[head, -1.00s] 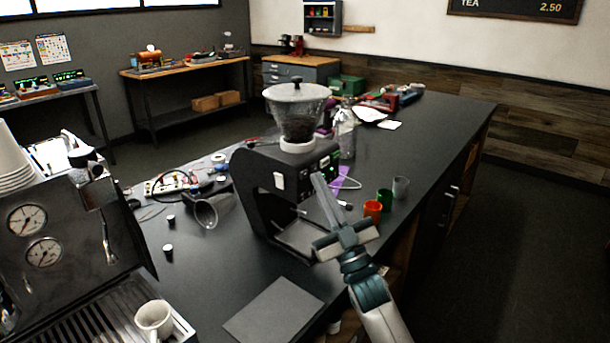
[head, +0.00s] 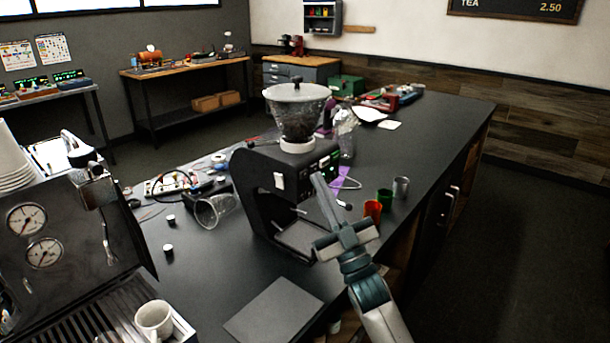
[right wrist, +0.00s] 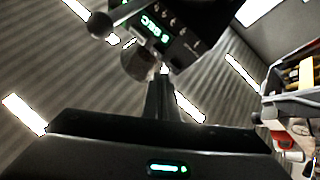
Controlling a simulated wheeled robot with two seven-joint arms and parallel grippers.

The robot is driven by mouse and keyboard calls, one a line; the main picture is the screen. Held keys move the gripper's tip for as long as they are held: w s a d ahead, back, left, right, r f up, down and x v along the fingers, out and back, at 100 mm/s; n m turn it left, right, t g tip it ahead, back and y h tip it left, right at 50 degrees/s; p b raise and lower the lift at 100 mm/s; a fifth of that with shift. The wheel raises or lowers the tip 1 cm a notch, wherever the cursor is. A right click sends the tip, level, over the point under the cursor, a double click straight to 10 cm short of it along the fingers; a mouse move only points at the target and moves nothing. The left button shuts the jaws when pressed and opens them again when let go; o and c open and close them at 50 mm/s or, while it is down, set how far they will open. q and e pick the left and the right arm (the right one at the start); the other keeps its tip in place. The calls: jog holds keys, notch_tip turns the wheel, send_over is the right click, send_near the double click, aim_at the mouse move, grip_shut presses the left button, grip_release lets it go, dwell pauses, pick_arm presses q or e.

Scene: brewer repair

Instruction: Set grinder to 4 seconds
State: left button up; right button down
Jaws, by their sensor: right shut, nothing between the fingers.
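The black grinder (head: 262,172) stands upright on the dark counter, with a clear hopper (head: 298,112) of dark beans on top. Its control face is turned to the right and partly hidden behind my gripper in the head view. In the right wrist view, the grinder's panel (right wrist: 180,30) shows a row of small marks and a lit green display (right wrist: 150,31). The display seems to read "SEC" with a digit that I cannot read surely. My right gripper (head: 317,178) is shut and empty, its tips close to the panel; it also shows in the right wrist view (right wrist: 162,76). Contact cannot be told. My left gripper is out of view.
An espresso machine (head: 70,240) with a white cup (head: 154,318) is at left. A flat dark mat (head: 275,310) lies in front.

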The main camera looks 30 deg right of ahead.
jog(key=shift+w+a, duration=0.3)
jog(key=shift+w, duration=0.4)
dwell(1.0)
jog(key=shift+s, duration=0.1)
jog(key=shift+s+d, duration=0.3)
jog(key=shift+s, duration=0.35)
dwell(0.4)
jog(key=shift+s+d+p, duration=0.2)
jog(key=shift+s+d, duration=0.1)
jog(key=shift+s, duration=0.45)
jog(key=shift+s+d+p, duration=0.25)
jog(key=shift+s+d, duration=0.1)
jog(key=shift+s, duration=0.45)
jog(key=shift+s+d+p, duration=0.2)
jog(key=shift+s+d, duration=0.1)
jog(key=shift+s, duration=0.45)
